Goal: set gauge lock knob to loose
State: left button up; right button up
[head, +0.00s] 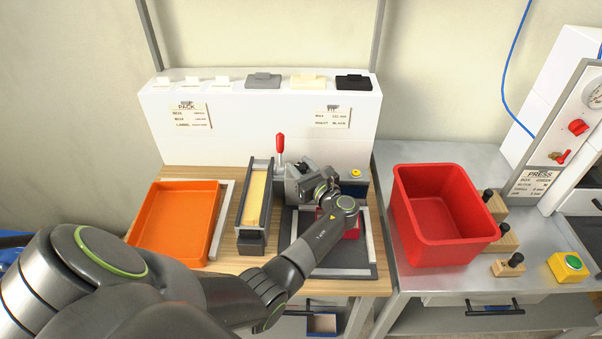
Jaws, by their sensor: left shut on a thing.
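My left arm reaches in from the left to the former fixture (372,262) on the wooden bench top. My left gripper (308,187) is at the back of the fixture, just right of the upright red-handled lever (280,146). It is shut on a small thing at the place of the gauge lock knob. The fingers and wrist hide the knob, so its setting cannot be read. A red part (350,233) shows in the fixture, partly behind my forearm. My right gripper is not in view.
A narrow holder with a yellowish stack (256,196) stands left of the fixture, then an orange tray (158,226). A red bin (402,225) stands right, beside wooden blocks with black knobs (508,264) and a press with a dial (578,127). A white shelf (240,140) closes the back.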

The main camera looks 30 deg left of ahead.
pick_arm(q)
jog(key=shift+w+n+g+y+b, duration=0.1)
jog(key=shift+n+g+y+b, duration=0.3)
jog(key=shift+n+g+b, duration=0.5)
jog(key=shift+g, duration=0.5)
jog(key=shift+r, duration=0.1)
jog(key=o, duration=1)
jog(key=shift+c, duration=0.2)
